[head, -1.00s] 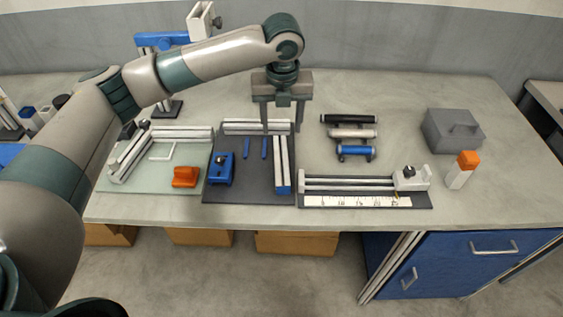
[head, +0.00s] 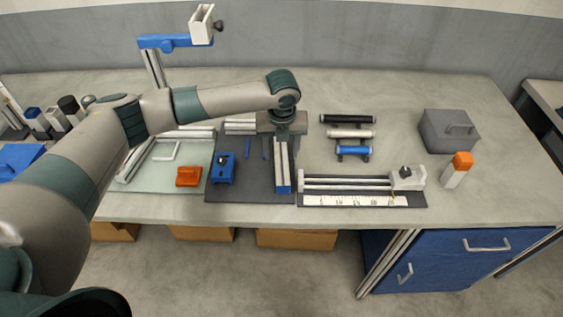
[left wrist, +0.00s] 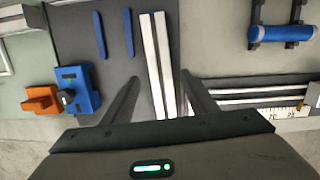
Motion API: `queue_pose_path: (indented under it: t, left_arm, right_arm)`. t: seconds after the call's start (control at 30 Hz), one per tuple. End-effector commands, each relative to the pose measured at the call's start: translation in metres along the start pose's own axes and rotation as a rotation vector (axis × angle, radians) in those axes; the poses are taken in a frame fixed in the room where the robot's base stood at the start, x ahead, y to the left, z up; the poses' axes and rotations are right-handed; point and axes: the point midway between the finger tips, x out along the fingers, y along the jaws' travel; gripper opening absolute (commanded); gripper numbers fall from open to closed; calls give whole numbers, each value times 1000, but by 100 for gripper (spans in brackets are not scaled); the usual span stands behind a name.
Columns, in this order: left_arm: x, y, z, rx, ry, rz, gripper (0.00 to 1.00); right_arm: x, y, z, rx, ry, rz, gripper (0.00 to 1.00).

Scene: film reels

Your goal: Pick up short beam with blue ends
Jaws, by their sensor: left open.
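The short beam with blue ends lies on the dark mat (head: 240,190). In the head view its pale double bar (head: 281,158) runs front to back, with a blue near end. In the left wrist view the beam (left wrist: 157,62) lies between my fingers, with blue at its far end; its near end is hidden behind my gripper. My left gripper (head: 284,146) is open over the beam, pointing down. In the left wrist view its fingers (left wrist: 160,78) stand one on each side of the beam, apart from it. Whether they reach the mat is unclear. My right gripper is not in view.
A blue clamp block (head: 222,169) and two thin blue strips (left wrist: 114,34) lie left of the beam. An orange block (head: 188,176) is further left. A ruler fixture (head: 350,188) lies close on the right. A rack of rollers (head: 348,134) stands behind it.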

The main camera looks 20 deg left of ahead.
Motion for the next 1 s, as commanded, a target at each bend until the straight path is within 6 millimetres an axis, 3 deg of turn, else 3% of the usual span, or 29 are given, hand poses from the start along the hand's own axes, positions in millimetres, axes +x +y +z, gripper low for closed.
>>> queue_pose_path:
  t: [0.27, 0.47, 0.67, 1.0]
  left_arm:
    - [6, 0, 0, 0, 2, 2, 53]
    - [28, -1, 0, 0, 3, 3, 53]
    - [49, -1, 0, 1, 1, 1, 53]
    - [52, -1, 0, 1, 0, 1, 53]
  right_arm:
    - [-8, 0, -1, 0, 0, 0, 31]
    - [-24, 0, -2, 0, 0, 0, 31]
    - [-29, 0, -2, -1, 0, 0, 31]
    - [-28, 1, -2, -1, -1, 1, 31]
